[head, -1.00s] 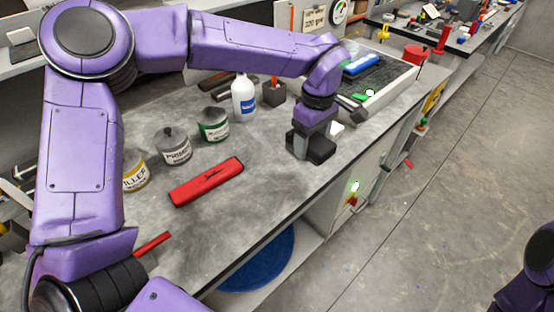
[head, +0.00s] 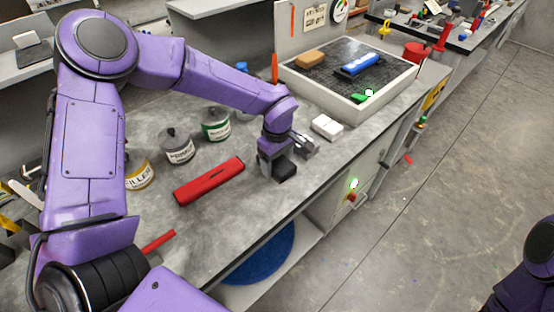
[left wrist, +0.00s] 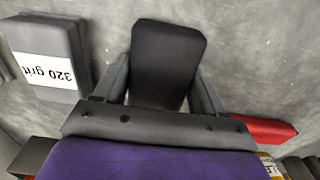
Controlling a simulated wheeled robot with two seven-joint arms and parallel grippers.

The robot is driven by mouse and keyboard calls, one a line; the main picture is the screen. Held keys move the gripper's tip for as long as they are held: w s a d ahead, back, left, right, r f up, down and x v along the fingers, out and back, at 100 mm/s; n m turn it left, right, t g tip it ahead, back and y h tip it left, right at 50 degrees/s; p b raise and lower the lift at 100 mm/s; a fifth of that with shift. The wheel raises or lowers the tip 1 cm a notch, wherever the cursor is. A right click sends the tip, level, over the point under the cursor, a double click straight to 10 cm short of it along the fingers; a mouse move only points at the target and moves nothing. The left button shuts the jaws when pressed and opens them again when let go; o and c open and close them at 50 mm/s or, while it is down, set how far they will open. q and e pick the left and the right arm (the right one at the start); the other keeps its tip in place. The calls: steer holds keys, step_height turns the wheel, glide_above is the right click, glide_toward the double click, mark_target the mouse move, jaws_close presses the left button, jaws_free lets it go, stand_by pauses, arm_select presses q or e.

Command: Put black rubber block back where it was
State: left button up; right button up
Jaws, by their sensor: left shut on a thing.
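A black rubber block (left wrist: 168,55) is between the two fingers of my left gripper (left wrist: 158,92) in the left wrist view, its far end sticking out past them. In the head view my left gripper (head: 276,158) points down at the grey worktop, and the dark block (head: 285,170) shows just under it near the bench's front edge. I cannot tell whether the block touches the worktop. My right gripper is out of view; only part of my right arm shows at the lower right.
A red case (head: 208,182) lies left of the gripper. Tins (head: 179,147) stand behind it. A white block (head: 327,126) sits to the right, before a tray (head: 352,112) holding a blue-topped block (head: 360,65) and a brown block (head: 310,60). A grey block (left wrist: 48,65) labelled 320 grit lies beside the gripper.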

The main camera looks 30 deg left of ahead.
mark_target(277, 161)
arm_select(q)
steer(key=shift+f, duration=0.15)
steer(key=o, duration=1.1)
step_height(277, 161, up, 12)
steer(key=b, duration=0.1)
steer(key=shift+r, duration=0.2)
